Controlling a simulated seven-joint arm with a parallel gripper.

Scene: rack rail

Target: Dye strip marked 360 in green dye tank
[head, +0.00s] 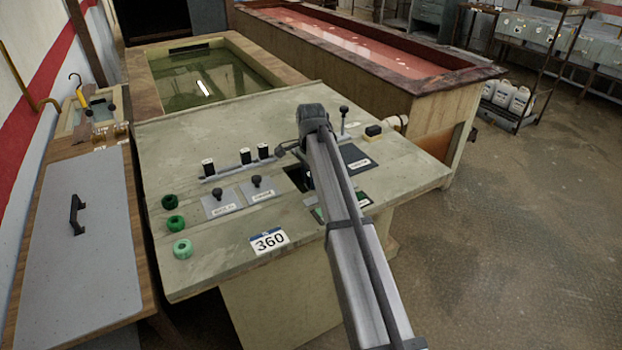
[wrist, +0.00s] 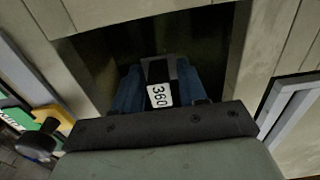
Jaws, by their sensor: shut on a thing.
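The strip marked 360 (wrist: 159,95) is dark with a white tag. In the wrist view it stands between the blue fingers of my gripper (wrist: 160,78), which is shut on it. The gripper and strip are over or in a dark square opening; how deep I cannot tell. In the head view my arm hides most of the gripper beside the opening (head: 294,177) in the worktop. A large tank of green liquid (head: 175,88) lies behind the worktop. A green placard (head: 362,200) lies right of my arm. A white 360 label (head: 269,240) is on the worktop's front edge.
Several black pieces stand on a rail (head: 240,164). Two small levers on plates (head: 222,205) and several green rings (head: 182,248) are in front. A lever (head: 343,118) stands at the back right. A tank of red liquid (head: 350,42) lies beyond.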

